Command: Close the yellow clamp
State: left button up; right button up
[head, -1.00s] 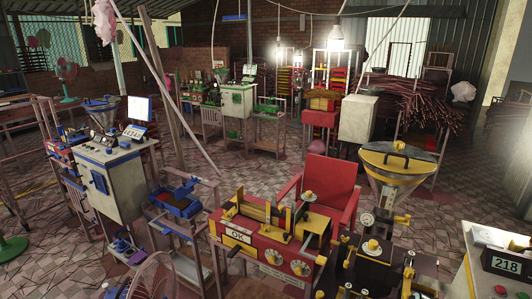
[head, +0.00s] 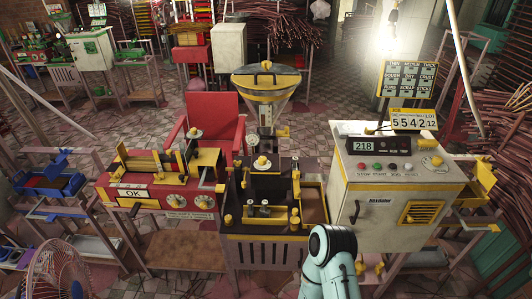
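A black extruder machine (head: 258,253) stands in the middle, with yellow fittings on its top. A yellow knob (head: 262,163) sits on its raised centre block, and an upright yellow piece (head: 296,184) stands at its right side. Small yellow-handled parts (head: 264,206) lie along its front. I cannot tell which of these is the yellow clamp, or whether it is open. A teal and white link of my arm rises at the bottom, in front of the machine's right corner. Neither gripper shows.
A grey-white control cabinet (head: 380,222) with a 218 display stands to the right. A red machine (head: 133,197) marked OK stands to the left. A yellow-rimmed hopper (head: 267,82) and a red chair (head: 215,118) are behind. A fan (head: 60,268) is at front left.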

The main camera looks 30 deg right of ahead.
aim_at(297, 192)
jog(key=z, duration=1.25)
jog(key=i, duration=0.1)
